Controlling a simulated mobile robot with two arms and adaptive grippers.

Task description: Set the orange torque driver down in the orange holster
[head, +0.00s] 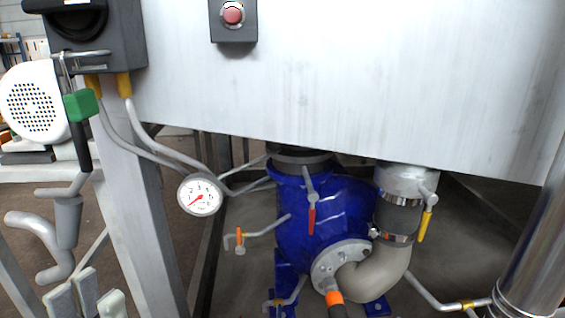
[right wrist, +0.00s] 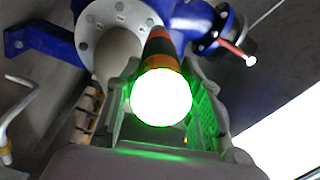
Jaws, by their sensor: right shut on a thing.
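In the head view, the driver's orange and black part (head: 335,299) shows at the bottom edge, in front of the pump flange. My left gripper (head: 86,293) seems to be the pale grey fingers at the bottom left, partly cut off; whether it is open is unclear. I cannot make out an orange holster in either view.
A blue pump (head: 325,215) with a beige elbow pipe (head: 385,272) stands under a large white tank (head: 350,80). A gauge (head: 200,195), valve handles and thin pipes surround it.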

